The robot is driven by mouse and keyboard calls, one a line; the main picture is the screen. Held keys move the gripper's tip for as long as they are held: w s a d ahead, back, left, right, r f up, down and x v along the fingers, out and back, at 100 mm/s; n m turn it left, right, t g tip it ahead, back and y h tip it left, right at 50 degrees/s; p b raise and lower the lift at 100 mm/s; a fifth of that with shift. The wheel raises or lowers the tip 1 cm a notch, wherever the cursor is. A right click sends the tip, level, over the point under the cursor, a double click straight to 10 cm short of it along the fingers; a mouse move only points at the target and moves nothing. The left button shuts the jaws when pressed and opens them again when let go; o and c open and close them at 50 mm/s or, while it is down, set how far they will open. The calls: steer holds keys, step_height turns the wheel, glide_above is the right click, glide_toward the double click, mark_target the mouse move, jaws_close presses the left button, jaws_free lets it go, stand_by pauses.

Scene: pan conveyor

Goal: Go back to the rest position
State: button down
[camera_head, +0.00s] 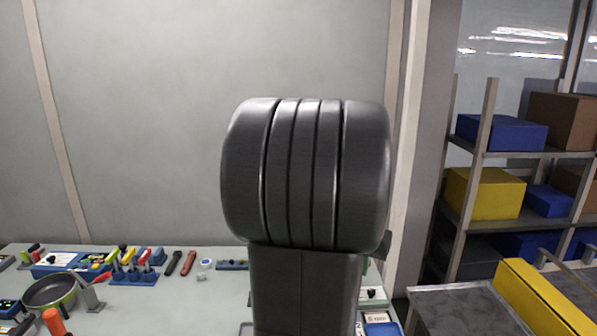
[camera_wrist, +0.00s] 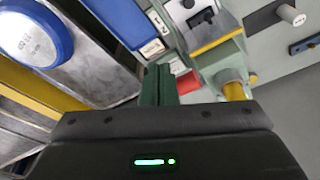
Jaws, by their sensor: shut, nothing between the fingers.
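My gripper (camera_wrist: 160,84) shows at the lower middle of the wrist view, its two dark green fingers together with nothing between them. It is not visible in the head view, where my own dark grey arm fills the middle and hides part of the table. The fingers point toward a grey-green fixture (camera_wrist: 205,58) with a yellow cylinder (camera_wrist: 235,91) at its lower right. I cannot tell the gap between fingertips and fixture.
The table (camera_head: 205,290) holds a pan (camera_head: 50,292) at left and a blue tool holder (camera_head: 135,276). A yellow-sided conveyor (camera_head: 540,298) stands at right, before shelves with boxes (camera_head: 485,193). A round blue object (camera_wrist: 62,30) is at upper left in the wrist view.

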steer(key=shift+r, duration=0.15)
step_height(320, 180, up, 10)
steer(key=s+p, duration=0.1)
steer(key=p, duration=0.7)
step_height(320, 180, down, 18)
steer(key=b, duration=1.4)
steer(key=shift+w, duration=0.45)
